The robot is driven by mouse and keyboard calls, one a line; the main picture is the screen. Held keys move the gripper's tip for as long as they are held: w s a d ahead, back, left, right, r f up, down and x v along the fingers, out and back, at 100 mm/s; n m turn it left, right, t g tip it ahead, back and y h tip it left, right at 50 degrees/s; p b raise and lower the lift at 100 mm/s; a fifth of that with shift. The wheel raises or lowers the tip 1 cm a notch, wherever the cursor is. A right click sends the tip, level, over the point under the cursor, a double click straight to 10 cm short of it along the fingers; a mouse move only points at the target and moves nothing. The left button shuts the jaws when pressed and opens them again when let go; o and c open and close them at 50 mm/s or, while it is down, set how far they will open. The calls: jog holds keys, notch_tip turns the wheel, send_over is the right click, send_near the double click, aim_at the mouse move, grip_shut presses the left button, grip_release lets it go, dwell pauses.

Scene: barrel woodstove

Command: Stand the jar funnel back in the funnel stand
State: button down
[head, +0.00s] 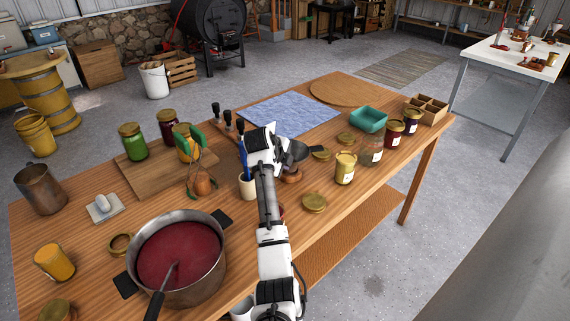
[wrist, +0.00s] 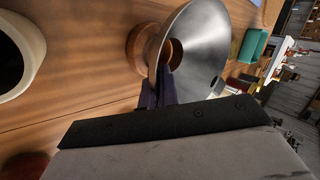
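The jar funnel (head: 298,151) is a grey metal cone at my gripper, above the table's middle. In the wrist view the funnel (wrist: 205,45) fills the upper middle, its wide mouth facing partly towards the camera. My gripper (wrist: 159,88) has its two dark fingers close together at the funnel's near rim, apparently pinching its wall. The funnel stand (head: 292,176) looks like a round wooden piece just below the funnel. It also shows in the wrist view (wrist: 136,48), partly hidden behind the cone. I cannot tell whether the funnel touches the stand.
A white crock (head: 247,187) with a blue-handled tool stands left of the stand. A yellow jar (head: 345,168) and several lids lie to the right, with a teal tray (head: 368,120) behind. A pot of red liquid (head: 178,258) is at front left.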

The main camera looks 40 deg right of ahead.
jog(key=shift+f+b, duration=0.6)
jog(key=shift+f, duration=0.5)
dwell(0.3)
jog(key=c, duration=2.1)
grip_release()
jog(key=o, duration=0.5)
jog(key=shift+r, duration=0.1)
jog(key=p+v, duration=0.4)
jog(key=v, duration=0.1)
jog(key=shift+s+a+r, duration=0.15)
jog(key=shift+a+r, duration=0.1)
jog(key=shift+r, duration=0.05)
jog(key=shift+r+p, duration=0.1)
jog(key=shift+p, duration=0.2)
